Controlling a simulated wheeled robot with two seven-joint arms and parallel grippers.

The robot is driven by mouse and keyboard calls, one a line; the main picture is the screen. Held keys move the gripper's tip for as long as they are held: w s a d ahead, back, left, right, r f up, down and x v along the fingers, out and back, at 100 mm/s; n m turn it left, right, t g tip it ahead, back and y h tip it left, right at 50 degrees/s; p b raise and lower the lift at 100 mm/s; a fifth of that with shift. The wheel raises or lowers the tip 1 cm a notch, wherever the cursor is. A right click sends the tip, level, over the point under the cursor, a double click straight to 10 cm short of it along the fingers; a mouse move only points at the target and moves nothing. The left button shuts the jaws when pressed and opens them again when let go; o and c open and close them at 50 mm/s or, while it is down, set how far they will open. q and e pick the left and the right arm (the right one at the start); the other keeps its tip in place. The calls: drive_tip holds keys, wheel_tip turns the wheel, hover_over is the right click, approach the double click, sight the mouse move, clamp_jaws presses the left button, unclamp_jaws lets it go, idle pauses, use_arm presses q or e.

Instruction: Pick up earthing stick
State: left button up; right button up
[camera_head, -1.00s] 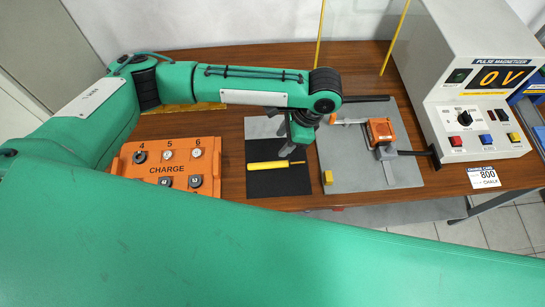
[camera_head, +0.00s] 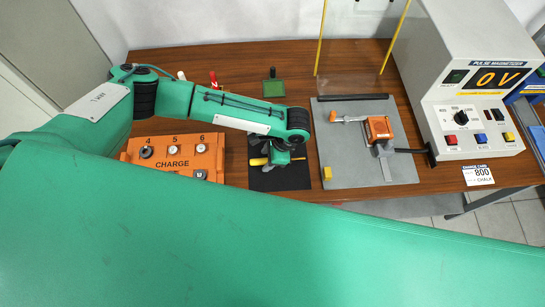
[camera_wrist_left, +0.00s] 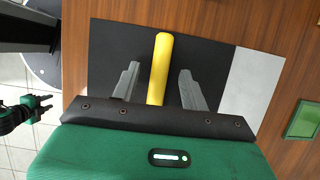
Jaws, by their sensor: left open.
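The earthing stick is a yellow rod lying on a dark mat (camera_head: 296,180). In the head view a short piece of the yellow stick (camera_head: 257,161) shows left of my left gripper, and the gripper hides most of the rest. My left gripper (camera_head: 276,168) is low over the mat. In the left wrist view the yellow stick (camera_wrist_left: 160,65) lies between the two grey fingers (camera_wrist_left: 156,84), with a gap on each side. The fingers are open. Its near end is hidden behind the gripper body. My right gripper does not clearly show in the head view.
An orange charge box (camera_head: 205,150) stands left of the mat. A grey plate (camera_head: 345,180) with an orange clamp (camera_head: 379,128) lies to the right. The white pulse magnetizer (camera_head: 455,60) stands farther right.

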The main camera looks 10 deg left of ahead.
use_arm(q)
drive_tip(key=shift+a+f, duration=0.1)
drive_tip(key=shift+f, duration=0.25)
drive_tip(key=shift+s, duration=0.1)
clamp_jaws()
